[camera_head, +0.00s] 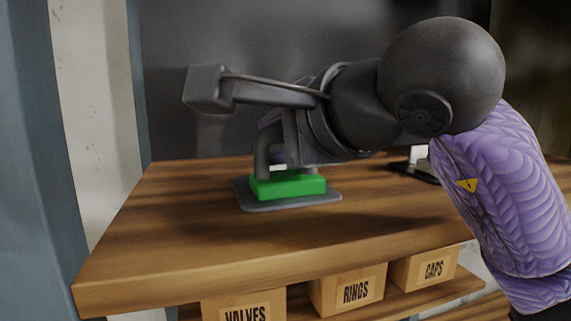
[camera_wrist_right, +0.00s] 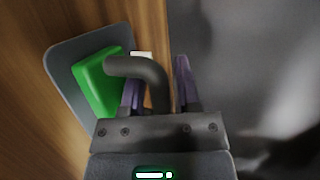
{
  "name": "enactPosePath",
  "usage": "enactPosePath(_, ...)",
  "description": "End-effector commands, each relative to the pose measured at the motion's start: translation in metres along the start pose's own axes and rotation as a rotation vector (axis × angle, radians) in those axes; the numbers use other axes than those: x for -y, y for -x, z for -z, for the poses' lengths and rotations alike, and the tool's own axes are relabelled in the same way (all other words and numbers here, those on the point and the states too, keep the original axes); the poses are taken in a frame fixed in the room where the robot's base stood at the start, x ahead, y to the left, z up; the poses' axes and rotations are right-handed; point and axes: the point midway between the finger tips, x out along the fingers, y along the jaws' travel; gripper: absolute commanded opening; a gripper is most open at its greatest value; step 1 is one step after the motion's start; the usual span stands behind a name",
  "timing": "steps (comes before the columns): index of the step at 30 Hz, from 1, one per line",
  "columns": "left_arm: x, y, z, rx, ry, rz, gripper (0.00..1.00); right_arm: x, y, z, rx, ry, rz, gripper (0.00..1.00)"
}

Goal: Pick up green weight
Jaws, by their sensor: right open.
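The green weight (camera_head: 290,186) sits on a dark grey plate (camera_head: 258,205) on the wooden bench. It has a green block base and a dark grey bent-tube handle (camera_head: 262,160). In the right wrist view, the green block (camera_wrist_right: 95,82) lies left of my fingers and the handle (camera_wrist_right: 140,68) curves in between them. My right gripper (camera_wrist_right: 158,78) is open, with one purple finger on each side of the handle. In the head view my right gripper (camera_head: 277,135) is just above the block and hides part of the handle. My left gripper is not in view.
A white item (camera_head: 416,155) on a dark base stands further right on the bench (camera_head: 190,230), partly behind my arm. Boxes marked VALVES (camera_head: 243,306), RINGS (camera_head: 350,291) and CAPS (camera_head: 428,268) sit on a shelf below. A dark panel stands behind. The bench's left side is clear.

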Motion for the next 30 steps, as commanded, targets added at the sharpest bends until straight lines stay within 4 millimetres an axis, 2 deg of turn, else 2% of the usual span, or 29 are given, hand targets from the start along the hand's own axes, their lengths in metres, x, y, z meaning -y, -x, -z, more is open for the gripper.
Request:
enactPosePath(4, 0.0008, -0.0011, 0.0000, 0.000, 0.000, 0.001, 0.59, -0.0009, 0.0000, 0.0002, 0.000, 0.000, 0.000, 0.39)
enactPosePath(9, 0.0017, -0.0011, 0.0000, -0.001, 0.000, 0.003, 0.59, -0.0009, 0.0002, 0.0001, 0.000, -0.001, 0.000, 0.03)
enactPosePath(10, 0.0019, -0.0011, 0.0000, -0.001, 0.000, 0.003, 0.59, -0.0010, 0.0002, 0.0001, 0.000, 0.000, 0.000, 0.00)
enactPosePath(30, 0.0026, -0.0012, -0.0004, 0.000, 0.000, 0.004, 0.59, -0.0017, 0.0000, 0.0000, 0.001, 0.001, -0.003, 0.00)
